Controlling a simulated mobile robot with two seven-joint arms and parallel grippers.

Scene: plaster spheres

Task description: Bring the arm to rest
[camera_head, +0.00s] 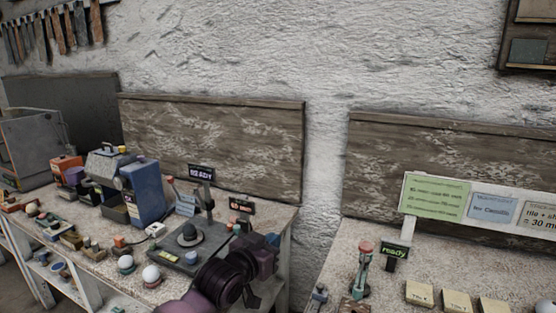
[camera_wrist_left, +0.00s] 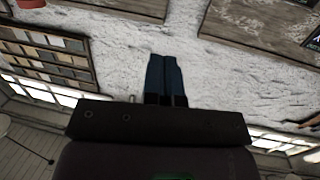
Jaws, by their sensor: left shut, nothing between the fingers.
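My left arm comes up from the bottom of the head view, dark purple and black, in front of the near right part of the left workbench (camera_head: 140,290). Its gripper (camera_head: 268,243) is small and dark there, and its fingers are hard to make out. In the left wrist view the two dark blue fingers (camera_wrist_left: 165,78) lie side by side, shut with nothing between them. My right gripper is not in view.
White plaster spheres (camera_head: 151,273) sit on small stands on the crowded left bench. A dark device with a round top (camera_head: 189,235) stands just left of my arm. A gap separates the benches.

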